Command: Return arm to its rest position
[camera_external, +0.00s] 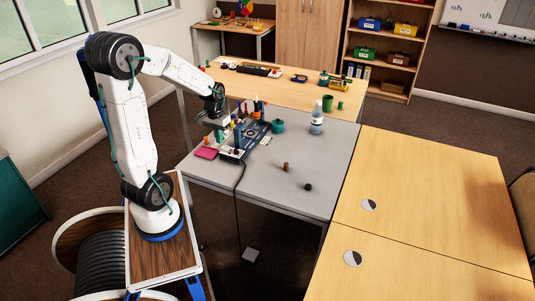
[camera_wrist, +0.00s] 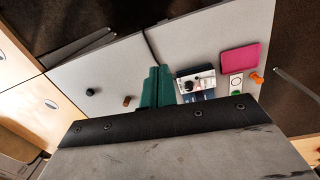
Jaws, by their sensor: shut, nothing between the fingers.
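My arm (camera_external: 128,120) rises from its base at the left in the external view, bends at the elbow and reaches right toward the grey table (camera_external: 310,155). My gripper (camera_external: 222,133) hangs over the left part of that table, close to the devices there. In the wrist view its two teal fingers (camera_wrist: 157,76) are together, with nothing seen between them. Its exact height above the table is hard to tell.
A pink pad (camera_external: 206,153) and a control device (camera_external: 231,155) lie near my gripper. A teal pot (camera_external: 278,126), a bottle (camera_external: 317,120), a brown cylinder (camera_external: 286,167) and a black knob (camera_external: 308,187) stand to the right. The table's front right is mostly clear.

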